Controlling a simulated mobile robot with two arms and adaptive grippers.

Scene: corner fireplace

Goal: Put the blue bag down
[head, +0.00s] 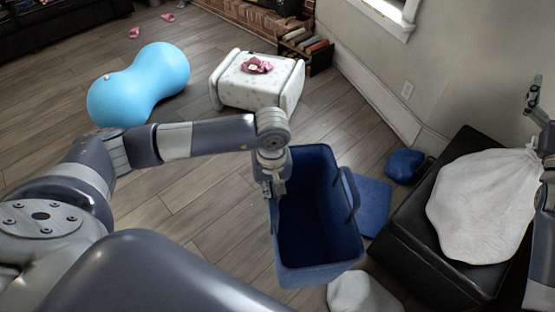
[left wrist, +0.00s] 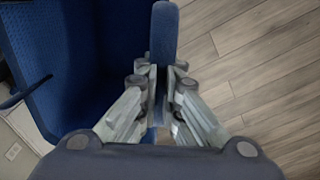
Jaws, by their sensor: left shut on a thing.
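The blue bag (head: 318,222) is an open-topped, dark blue container with a handle on each side. It hangs upright from my left gripper (head: 272,187) in the head view, and I cannot tell whether its bottom touches the floor. In the left wrist view my left gripper (left wrist: 162,88) is shut on the bag's near handle (left wrist: 163,35), with the bag's inside (left wrist: 95,60) to the left. My right arm shows only in part at the right edge of the head view, by a white sack; its fingertips are not clear.
A black bench (head: 415,240) with the white sack (head: 485,205) stands at the right. A blue mat (head: 373,205), a dark blue ball (head: 405,165) and a white thing (head: 362,294) lie near the bag. A light-blue peanut ball (head: 140,82) and a white stool (head: 245,82) stand farther off. Wooden floor is free left of the bag.

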